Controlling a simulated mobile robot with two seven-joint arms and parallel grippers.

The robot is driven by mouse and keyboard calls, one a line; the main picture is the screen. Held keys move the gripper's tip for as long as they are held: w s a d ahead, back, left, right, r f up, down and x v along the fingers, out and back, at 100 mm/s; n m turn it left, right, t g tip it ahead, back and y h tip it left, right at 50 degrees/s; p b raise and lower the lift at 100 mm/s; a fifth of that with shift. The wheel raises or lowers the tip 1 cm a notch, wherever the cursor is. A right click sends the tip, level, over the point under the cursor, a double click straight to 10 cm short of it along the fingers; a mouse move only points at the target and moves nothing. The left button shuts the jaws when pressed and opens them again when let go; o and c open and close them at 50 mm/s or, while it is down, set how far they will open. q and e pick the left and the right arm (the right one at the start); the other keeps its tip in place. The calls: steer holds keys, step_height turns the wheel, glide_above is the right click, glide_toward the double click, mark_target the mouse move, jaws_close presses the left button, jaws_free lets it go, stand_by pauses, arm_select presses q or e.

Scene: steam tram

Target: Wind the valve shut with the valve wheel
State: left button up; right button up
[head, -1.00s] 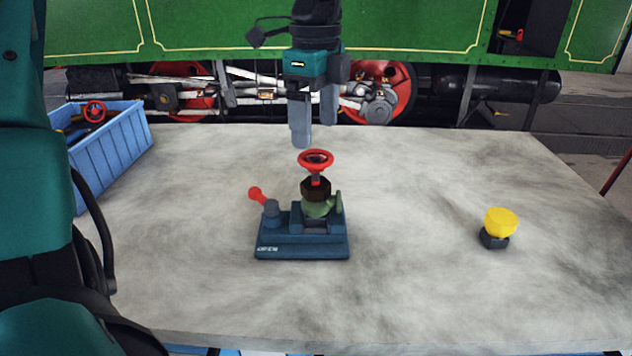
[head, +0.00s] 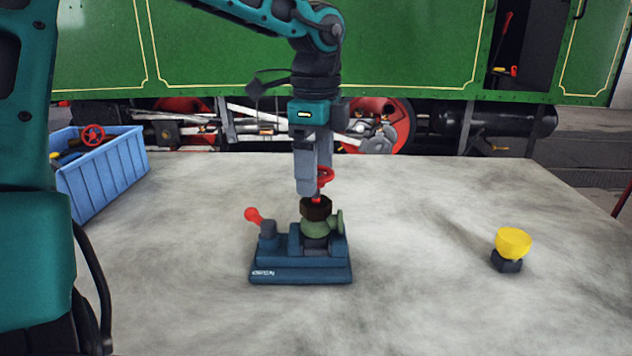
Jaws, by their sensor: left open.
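The red valve wheel (head: 326,177) stands on top of the valve, whose body is green (head: 317,226) with a dark brown collar (head: 316,208). The valve sits in a blue vise-like fixture (head: 300,272) with a red-knobbed lever (head: 254,216). My left gripper (head: 314,188) points straight down at the wheel, its fingers open and reaching to the wheel's height. The near finger hides the left part of the wheel; I cannot tell whether the fingers touch it. My right gripper is not in view.
A blue crate (head: 103,172) at the left table edge holds another red wheel (head: 93,135) and other items. A yellow cup-shaped piece on a dark base (head: 513,244) stands on the right. The table (head: 420,300) is otherwise clear. A green tram (head: 400,50) stands behind.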

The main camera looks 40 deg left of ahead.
arm_select(q)
steer(key=shift+b, duration=0.3)
stand_by(0.4)
steer(key=c, duration=0.9)
steer(key=m, duration=0.6)
steer(key=shift+f+p, duration=0.2)
steer(key=shift+p, duration=0.1)
steer(key=shift+s, duration=0.1)
steer(key=m+p, duration=0.1)
steer(key=m, duration=0.5)
steer(key=shift+f, duration=0.15)
